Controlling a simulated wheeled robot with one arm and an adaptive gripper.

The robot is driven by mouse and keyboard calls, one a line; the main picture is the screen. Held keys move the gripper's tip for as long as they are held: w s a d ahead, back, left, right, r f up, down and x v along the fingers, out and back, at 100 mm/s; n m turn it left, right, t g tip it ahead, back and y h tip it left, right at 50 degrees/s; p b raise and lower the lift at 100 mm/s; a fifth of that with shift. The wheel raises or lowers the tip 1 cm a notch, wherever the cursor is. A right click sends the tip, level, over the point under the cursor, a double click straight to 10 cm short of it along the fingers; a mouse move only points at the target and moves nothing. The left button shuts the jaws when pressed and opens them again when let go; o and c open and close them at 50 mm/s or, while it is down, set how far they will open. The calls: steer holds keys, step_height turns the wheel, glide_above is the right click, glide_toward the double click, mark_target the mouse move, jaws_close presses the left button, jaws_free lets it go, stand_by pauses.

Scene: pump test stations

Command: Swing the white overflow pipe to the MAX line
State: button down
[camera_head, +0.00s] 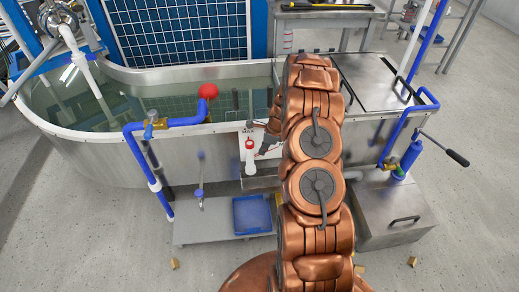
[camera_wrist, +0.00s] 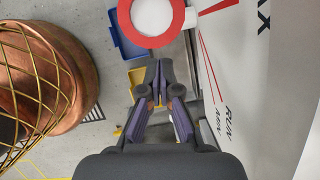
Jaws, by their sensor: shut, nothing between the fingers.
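The white overflow pipe (camera_head: 250,158) stands about upright at the front of the tank, with a red collar at its top. In the wrist view its red ring and white open end (camera_wrist: 151,15) show at the top edge, cut off by the frame. The white scale panel (camera_wrist: 240,75) is to the right, with red lines and the letters "AX", "RUN" and "MIN"; a thick red mark runs toward "AX". My gripper (camera_wrist: 160,76) is shut and empty, apart from the ring and below it in the picture. In the head view my gripper (camera_head: 268,143) is beside the pipe, partly hidden by my arm.
The metal tank (camera_head: 110,165) holds water. A blue pipe with a red end (camera_head: 208,91) rises over its rim, left of the overflow pipe. A blue tray (camera_head: 251,215) lies on the low shelf below. A lever valve (camera_head: 440,148) sticks out at right. Floor at left is clear.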

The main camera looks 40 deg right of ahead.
steer(key=s+v, duration=0.1)
steer(key=v, duration=0.9)
steer(key=shift+d, duration=0.45)
